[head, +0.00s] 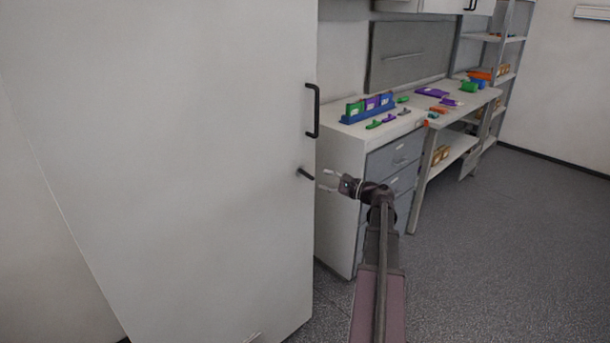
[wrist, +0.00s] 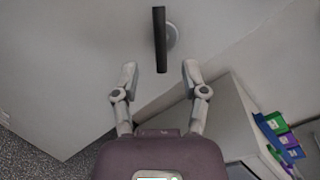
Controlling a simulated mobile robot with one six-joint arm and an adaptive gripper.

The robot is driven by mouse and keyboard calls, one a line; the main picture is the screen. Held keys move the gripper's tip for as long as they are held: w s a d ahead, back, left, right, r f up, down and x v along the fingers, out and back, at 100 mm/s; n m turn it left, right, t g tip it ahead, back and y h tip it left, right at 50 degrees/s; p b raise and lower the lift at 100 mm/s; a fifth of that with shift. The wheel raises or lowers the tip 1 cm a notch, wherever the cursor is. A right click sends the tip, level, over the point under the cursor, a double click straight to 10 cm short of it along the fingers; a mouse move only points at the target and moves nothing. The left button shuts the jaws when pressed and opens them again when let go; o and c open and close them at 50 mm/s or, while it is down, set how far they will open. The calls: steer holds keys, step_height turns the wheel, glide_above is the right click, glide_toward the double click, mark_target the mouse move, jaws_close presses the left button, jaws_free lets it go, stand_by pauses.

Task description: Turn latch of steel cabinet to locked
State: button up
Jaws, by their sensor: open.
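The steel cabinet (head: 180,150) is a large pale cabinet filling the left of the head view. Its latch (head: 306,174) is a short dark bar near the door's right edge, below a long dark handle (head: 313,110). In the wrist view the latch (wrist: 160,40) is a black bar on a round grey base, upright in the picture. My gripper (head: 328,181) is just right of the latch in the head view. In the wrist view my gripper (wrist: 159,76) is open and empty, its fingertips either side of the latch's lower end. I see no contact.
A white drawer unit (head: 341,185) with grey drawers stands right of the cabinet, close behind my gripper. A blue rack (head: 368,109) of coloured items is on top. A bench (head: 450,108) and shelves stand farther right. The grey floor (head: 500,240) at right is clear.

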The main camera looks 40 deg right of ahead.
mark_target(307, 175)
steer(key=x, duration=0.8)
steer(key=shift+w+a, duration=0.1)
jaws_close()
